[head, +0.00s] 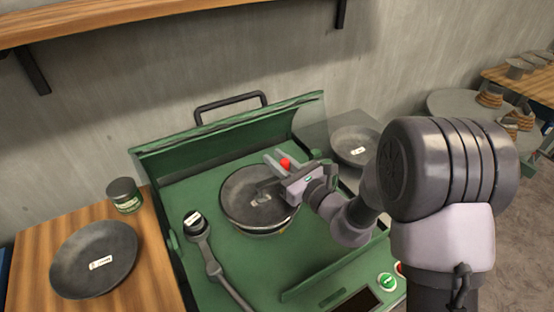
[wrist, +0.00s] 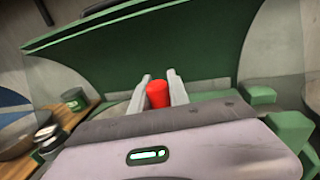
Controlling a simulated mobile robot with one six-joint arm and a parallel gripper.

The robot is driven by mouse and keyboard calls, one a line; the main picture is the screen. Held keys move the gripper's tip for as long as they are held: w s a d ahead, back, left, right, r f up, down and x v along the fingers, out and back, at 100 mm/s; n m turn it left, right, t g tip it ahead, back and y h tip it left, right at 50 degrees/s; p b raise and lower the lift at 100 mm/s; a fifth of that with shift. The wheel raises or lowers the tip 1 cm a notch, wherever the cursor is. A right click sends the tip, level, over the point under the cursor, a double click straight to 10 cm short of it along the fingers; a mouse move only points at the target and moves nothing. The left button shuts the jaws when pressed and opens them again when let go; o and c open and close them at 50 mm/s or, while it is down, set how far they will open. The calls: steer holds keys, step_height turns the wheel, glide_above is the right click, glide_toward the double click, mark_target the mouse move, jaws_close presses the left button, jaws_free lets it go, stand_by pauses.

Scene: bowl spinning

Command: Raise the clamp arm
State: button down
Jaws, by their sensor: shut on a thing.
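My gripper (head: 284,161) is over the right back part of the bowl in the green machine, with its fingers on either side of a red knob (head: 285,164). In the wrist view the red knob (wrist: 158,94) sits between my two pale fingers (wrist: 159,78), and they are shut on it. The knob appears to belong to the clamp arm, but my gripper hides most of what it joins. A dark grey bowl (head: 238,207) lies in the machine under my gripper. A dark bar shows over the bowl; I cannot tell whether it touches it.
A green machine housing (head: 190,168) with raised walls surrounds the bowl. A grey jointed arm with a labelled round end (head: 195,223) stands left of it. Another bowl (head: 95,258) and a jar (head: 124,194) are on the wooden table at left. A bowl (head: 355,143) sits at right.

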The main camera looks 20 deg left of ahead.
stand_by(0.7)
steer(key=w+d+r+m+t+p, duration=0.2)
steer(key=w+d+r+m+p, duration=0.2)
steer(key=r+m+p, duration=0.6)
steer(key=w+d+f+m+t+p, duration=0.1)
steer(key=w+d+m+p, duration=0.5)
steer(key=w+m+p, duration=0.2)
steer(key=shift+d+f+m+t+p, duration=0.15)
steer(key=shift+f+m+t+p, duration=0.35)
steer(key=shift+m, duration=0.7)
steer(key=shift+r, duration=0.1)
steer(key=c, duration=1.3)
jaws_free()
steer(key=shift+w+d, duration=0.1)
steer(key=shift+o, duration=0.2)
